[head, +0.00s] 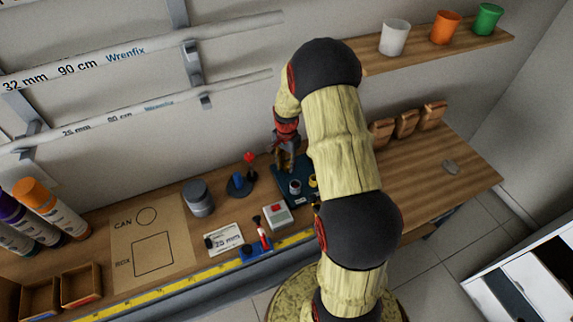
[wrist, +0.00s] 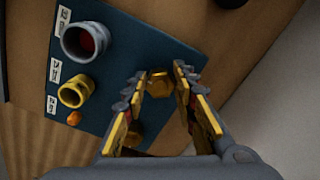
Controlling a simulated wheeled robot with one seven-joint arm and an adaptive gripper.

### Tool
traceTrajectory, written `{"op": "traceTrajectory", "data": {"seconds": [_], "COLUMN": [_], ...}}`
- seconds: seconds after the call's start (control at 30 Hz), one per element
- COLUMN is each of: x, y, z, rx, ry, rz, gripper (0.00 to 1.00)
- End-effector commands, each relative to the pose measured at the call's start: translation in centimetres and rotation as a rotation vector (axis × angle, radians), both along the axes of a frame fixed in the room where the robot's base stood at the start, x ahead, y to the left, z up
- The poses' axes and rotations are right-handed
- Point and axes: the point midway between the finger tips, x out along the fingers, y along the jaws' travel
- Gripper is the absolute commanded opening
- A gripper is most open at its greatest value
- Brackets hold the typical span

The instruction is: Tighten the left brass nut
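In the wrist view a blue board (wrist: 112,45) carries two brass nuts. One brass nut (wrist: 159,84) shows in the gap between my fingertips. The other brass nut (wrist: 134,134) is lower in the picture, partly hidden by my left-hand finger. I cannot tell from these frames which of them is the left nut. My gripper (wrist: 161,72) is open, its fingers apart on either side of the first nut; whether they touch it is unclear. In the head view my gripper (head: 285,160) points down at the rear of the blue board (head: 299,213); the nuts cannot be made out there.
The board also bears a grey fitting (wrist: 85,41) and a yellow fitting (wrist: 75,91). A red-topped stick (head: 250,165), a blue knob on a dark base (head: 238,184) and a grey can (head: 199,198) stand left of the board. The bench (head: 420,175) is mostly clear at right.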

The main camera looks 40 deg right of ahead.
Motion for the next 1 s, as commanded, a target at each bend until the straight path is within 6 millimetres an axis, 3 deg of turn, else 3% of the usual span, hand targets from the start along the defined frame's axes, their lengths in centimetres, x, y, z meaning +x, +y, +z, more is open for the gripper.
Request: {"op": "traceTrajectory", "data": {"seconds": [0.3, 0.63, 1.0], "x": [0.0, 0.0, 0.1], "y": [0.0, 0.0, 0.0], "z": [0.0, 0.4, 5.8], "rx": [0.000, -0.001, -0.001], "ry": [0.000, 0.000, -0.001], "rz": [0.001, 0.002, 0.002], "gripper": [0.45, 0.45, 0.45]}}
